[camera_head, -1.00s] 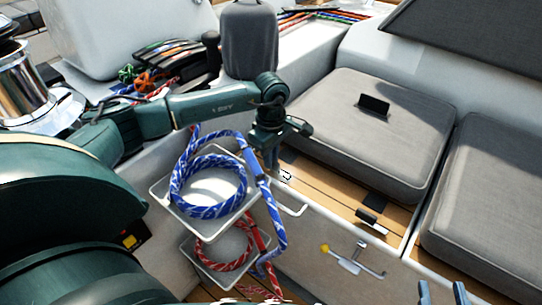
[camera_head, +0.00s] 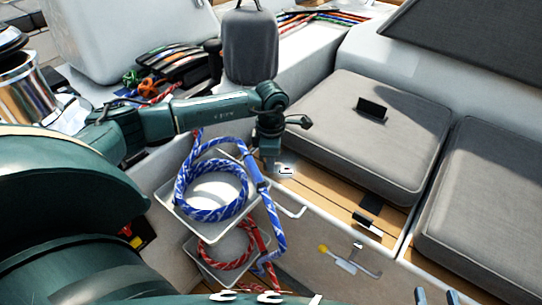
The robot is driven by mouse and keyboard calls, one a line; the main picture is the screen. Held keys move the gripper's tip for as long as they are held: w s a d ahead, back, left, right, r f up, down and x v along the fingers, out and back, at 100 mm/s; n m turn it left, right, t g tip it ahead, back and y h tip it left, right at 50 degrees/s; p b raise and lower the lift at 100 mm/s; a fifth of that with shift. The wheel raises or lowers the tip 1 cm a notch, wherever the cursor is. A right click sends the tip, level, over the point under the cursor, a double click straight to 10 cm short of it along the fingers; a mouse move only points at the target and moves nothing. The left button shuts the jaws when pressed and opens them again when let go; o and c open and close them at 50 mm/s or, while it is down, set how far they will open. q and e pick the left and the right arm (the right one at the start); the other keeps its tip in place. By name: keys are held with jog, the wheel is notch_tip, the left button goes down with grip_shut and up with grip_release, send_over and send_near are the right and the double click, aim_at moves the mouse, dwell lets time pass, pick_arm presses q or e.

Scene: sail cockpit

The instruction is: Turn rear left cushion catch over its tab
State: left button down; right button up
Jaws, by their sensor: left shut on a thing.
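The left seat cushion (camera_head: 345,125) lies flat on the wooden seat. A small pale metal catch (camera_head: 287,170) is on the wood by its near left corner. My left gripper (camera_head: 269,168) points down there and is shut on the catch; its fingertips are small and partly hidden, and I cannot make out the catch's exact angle. No dark tab is clear beside this catch. Another catch (camera_head: 367,224) sits further right along the edge, below a black tab (camera_head: 371,202). My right gripper (camera_head: 435,297) shows only its two separated fingertips at the bottom edge, open and empty.
A latch handle (camera_head: 350,262) sticks out of the locker front. A second cushion (camera_head: 485,215) lies at right.

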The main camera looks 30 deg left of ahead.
pick_arm(q)
jog(key=n+p, duration=0.1)
jog(key=n, duration=0.1)
jog(key=n+p, duration=0.1)
jog(key=n, duration=0.1)
jog(key=shift+s+d+r+n, duration=0.1)
jog(key=shift+r+n, duration=0.05)
jog(key=shift+n, duration=0.15)
jog(key=shift+n+p, duration=0.35)
jog(key=shift+n, duration=0.15)
jog(key=n+p, duration=0.2)
jog(key=n, duration=0.3)
jog(key=shift+p, duration=0.3)
pick_arm(e)
jog(key=shift+m+g+h, duration=0.6)
jog(key=shift+m+g, duration=0.1)
jog(key=shift+m, duration=0.2)
jog(key=r, duration=0.1)
jog(key=s+d+r, duration=0.1)
jog(key=r, duration=0.1)
jog(key=shift+s+d+r, duration=0.2)
jog(key=shift+d+r, duration=0.05)
jog(key=shift+r, duration=0.15)
pick_arm(q)
jog(key=shift+n, duration=0.3)
pick_arm(e)
jog(key=shift+s+d, duration=0.1)
jog(key=shift+s, duration=0.05)
